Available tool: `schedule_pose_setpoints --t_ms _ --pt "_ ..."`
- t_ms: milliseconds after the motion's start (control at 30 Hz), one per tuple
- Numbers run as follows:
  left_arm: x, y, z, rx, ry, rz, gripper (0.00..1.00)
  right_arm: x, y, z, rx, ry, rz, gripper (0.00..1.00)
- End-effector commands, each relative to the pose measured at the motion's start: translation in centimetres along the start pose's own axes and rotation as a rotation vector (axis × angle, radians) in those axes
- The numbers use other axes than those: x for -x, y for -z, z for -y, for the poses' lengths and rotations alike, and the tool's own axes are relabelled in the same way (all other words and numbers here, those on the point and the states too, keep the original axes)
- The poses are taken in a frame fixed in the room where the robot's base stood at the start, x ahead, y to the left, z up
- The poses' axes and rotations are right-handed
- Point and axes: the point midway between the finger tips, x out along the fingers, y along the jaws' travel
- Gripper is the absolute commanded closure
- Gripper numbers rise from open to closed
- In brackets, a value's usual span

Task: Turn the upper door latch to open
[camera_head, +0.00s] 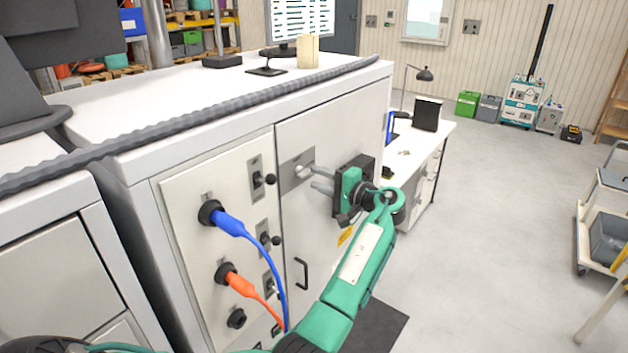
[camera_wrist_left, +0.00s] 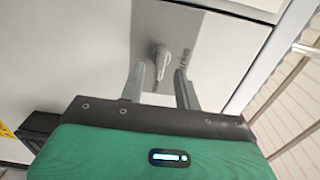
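The upper door latch (camera_head: 304,171) is a grey lever on a grey plate (camera_head: 288,182) near the top of the white cabinet door (camera_head: 335,128). In the left wrist view the latch (camera_wrist_left: 159,58) points roughly downward on its plate (camera_wrist_left: 215,40). My left gripper (camera_head: 315,180) faces the door from the right, in front of the latch. Its two fingers are apart in the wrist view (camera_wrist_left: 160,76), one on each side of the lever's lower end. I cannot tell whether either finger touches it. My right gripper is not in view.
A black door handle (camera_head: 301,273) sits lower on the door. Left of the door, a panel has blue (camera_head: 229,224) and orange (camera_head: 241,285) plugs with cables. A grey corrugated hose (camera_head: 200,125) crosses the cabinet top. Floor at right is clear up to a cart (camera_head: 582,238).

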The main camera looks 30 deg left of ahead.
Motion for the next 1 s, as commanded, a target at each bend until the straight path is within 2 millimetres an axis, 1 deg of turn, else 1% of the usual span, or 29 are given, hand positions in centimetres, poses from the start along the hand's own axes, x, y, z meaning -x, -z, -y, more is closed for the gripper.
schedule_pose_setpoints --t_ms 33,300,400,500,667,1000 --pt "1.2 0.1 -0.5 0.002 -0.001 -0.003 0.67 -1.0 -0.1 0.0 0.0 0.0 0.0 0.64" --pt "7.5 0.1 -0.5 0.001 0.0 -0.003 0.67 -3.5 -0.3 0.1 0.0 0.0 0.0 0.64" --pt "9.2 0.1 -0.4 0.001 -0.001 -0.002 0.67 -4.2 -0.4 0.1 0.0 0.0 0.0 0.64" --pt "10.5 0.1 -0.2 0.0 0.001 -0.002 0.67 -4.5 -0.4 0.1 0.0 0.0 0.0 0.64" --pt "11.5 0.1 -0.1 -0.001 0.001 -0.001 0.67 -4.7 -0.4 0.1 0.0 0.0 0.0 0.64" --pt "11.5 0.1 0.0 -0.001 0.001 0.0 0.67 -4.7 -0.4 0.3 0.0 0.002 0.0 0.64"
